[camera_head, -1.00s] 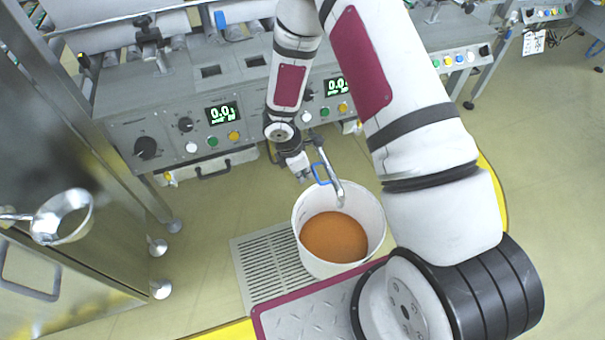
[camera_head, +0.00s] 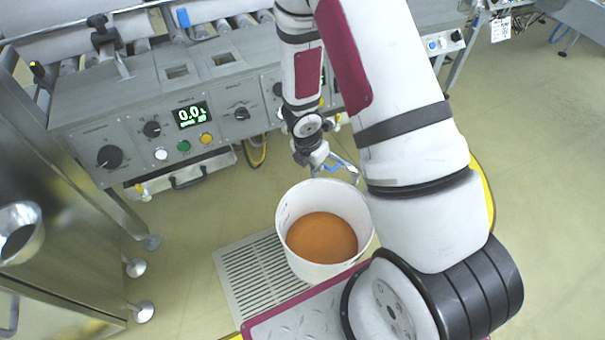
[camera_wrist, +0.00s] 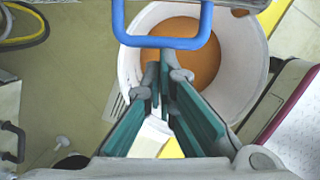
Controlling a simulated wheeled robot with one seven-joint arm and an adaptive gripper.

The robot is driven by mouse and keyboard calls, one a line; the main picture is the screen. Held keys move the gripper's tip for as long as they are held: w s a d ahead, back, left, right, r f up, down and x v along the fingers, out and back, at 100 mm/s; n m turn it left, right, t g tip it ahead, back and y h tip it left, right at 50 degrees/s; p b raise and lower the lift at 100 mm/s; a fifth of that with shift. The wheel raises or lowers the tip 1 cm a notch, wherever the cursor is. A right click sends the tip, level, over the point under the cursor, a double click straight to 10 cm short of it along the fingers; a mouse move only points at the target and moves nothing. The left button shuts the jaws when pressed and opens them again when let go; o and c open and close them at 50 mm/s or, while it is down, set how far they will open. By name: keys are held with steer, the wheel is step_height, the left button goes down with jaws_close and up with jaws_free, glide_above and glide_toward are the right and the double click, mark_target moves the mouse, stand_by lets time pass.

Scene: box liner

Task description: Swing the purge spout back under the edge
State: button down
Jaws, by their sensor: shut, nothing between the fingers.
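The purge spout (camera_head: 346,163), a thin metal pipe with a blue loop handle (camera_head: 333,167), sticks out from below the console front. Its tip is over the back right rim of the white bucket (camera_head: 290,255), partly beside my arm. My gripper (camera_head: 317,168) is just left of the handle. In the wrist view the blue handle (camera_wrist: 165,42) crosses above the bucket, and my gripper (camera_wrist: 165,75) is shut and empty, its fingertips close to the loop. I cannot tell whether they touch it. The console's lower edge (camera_head: 215,155) runs behind; the spout's root is hidden.
The bucket holds orange-brown material (camera_head: 322,238) and stands by a floor grate (camera_head: 250,275). A steel cabinet (camera_head: 60,220) with a funnel (camera_head: 20,232) is at left. Floor between cabinet and bucket is open.

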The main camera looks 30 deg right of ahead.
mark_target(335, 157)
steer(key=shift+n, duration=0.5)
steer(key=d, duration=0.4)
steer(key=w+d, duration=0.1)
steer(key=d, duration=0.2)
steer(key=shift+w, duration=0.1)
steer(key=w+d+n+t+y+p, duration=0.1)
steer(key=w+d+n+p, duration=0.5)
steer(key=w+d+n, duration=0.6)
steer(key=shift+n+t+y, duration=0.4)
steer(key=shift+n+y, duration=0.2)
steer(key=shift+y, duration=0.3)
